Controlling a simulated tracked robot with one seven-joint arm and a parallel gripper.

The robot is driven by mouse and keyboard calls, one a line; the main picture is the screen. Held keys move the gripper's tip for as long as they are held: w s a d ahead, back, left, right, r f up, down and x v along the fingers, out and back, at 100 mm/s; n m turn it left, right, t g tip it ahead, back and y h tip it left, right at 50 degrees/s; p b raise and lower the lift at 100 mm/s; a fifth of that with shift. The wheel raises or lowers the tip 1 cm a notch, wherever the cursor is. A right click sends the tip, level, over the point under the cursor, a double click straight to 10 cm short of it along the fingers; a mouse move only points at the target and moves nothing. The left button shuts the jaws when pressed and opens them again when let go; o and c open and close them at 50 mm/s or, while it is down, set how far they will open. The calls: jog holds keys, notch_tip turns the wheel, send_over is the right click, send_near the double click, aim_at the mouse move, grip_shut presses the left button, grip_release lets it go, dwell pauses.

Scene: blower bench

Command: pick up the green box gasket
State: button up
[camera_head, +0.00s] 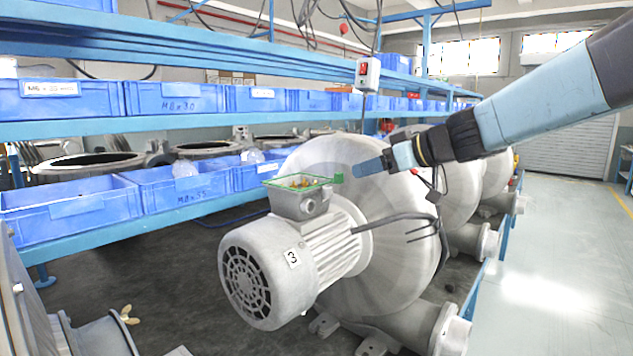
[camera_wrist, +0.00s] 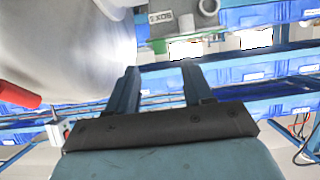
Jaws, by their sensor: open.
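The green box gasket (camera_head: 300,185) is a thin green rectangular outline with a small green tab (camera_head: 338,177) at its right end. It lies on top of the open terminal box (camera_head: 299,204) of the grey motor, around yellowish terminals. My gripper (camera_head: 362,169) is in the air just right of the tab and a little above it, apart from it as far as I can tell. In the wrist view, the two fingers of my gripper (camera_wrist: 160,72) stand apart with nothing between them.
Blue shelving with blue bins (camera_head: 175,98) stands behind and left. A red-and-white switch box (camera_head: 367,75) hangs above. Open floor lies right.

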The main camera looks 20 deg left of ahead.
aim_at(342, 175)
jog(key=shift+x, duration=3.8)
jog(key=shift+r, duration=0.1)
grip_shut()
